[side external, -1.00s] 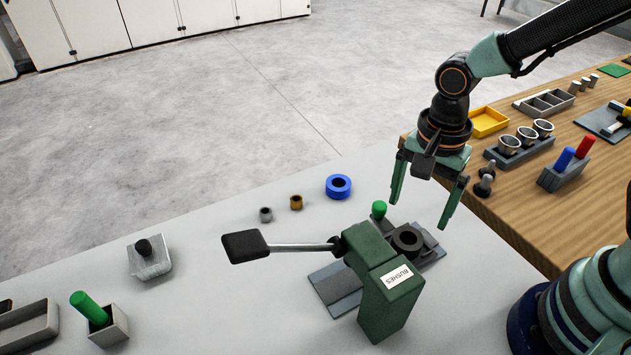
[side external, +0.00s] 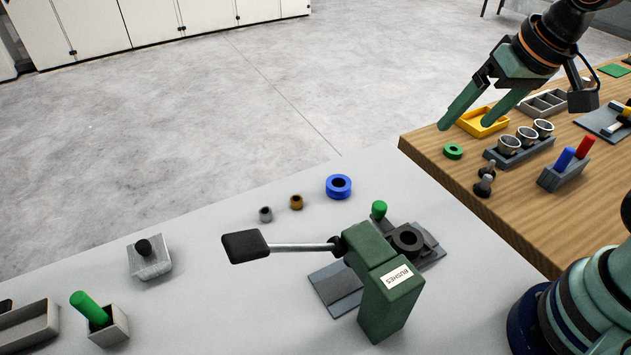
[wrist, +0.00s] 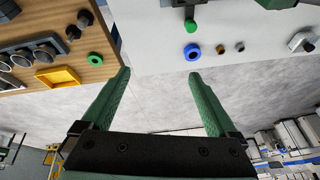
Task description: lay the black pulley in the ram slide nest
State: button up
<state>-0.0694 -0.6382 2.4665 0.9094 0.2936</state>
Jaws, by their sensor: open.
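The black pulley (side external: 416,246) is a dark ring with an open hole. In the side view it lies flat on the dark ram slide (side external: 431,254) beside the green press (side external: 385,305), and looks seated in the nest there. The nest's rim is mostly hidden under it. My gripper (side external: 465,125) is open and empty, high above and behind the press, near the wooden table's corner. In the wrist view my gripper (wrist: 159,74) shows both fingers spread with nothing between them. The pulley cannot be made out in the wrist view.
A blue ring (side external: 339,187), a brass bush (side external: 296,202) and a grey bush (side external: 265,214) stand on the grey bench. The press lever (side external: 290,247) sticks out left. A green ring (side external: 453,152) and a yellow tray (side external: 483,123) are on the wooden table (side external: 520,210).

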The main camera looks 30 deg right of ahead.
jog(key=d+n, duration=0.1)
jog(key=d+r+n+t, duration=0.1)
jog(key=shift+s+r+n, duration=0.15)
jog(key=shift+r+n, duration=0.15)
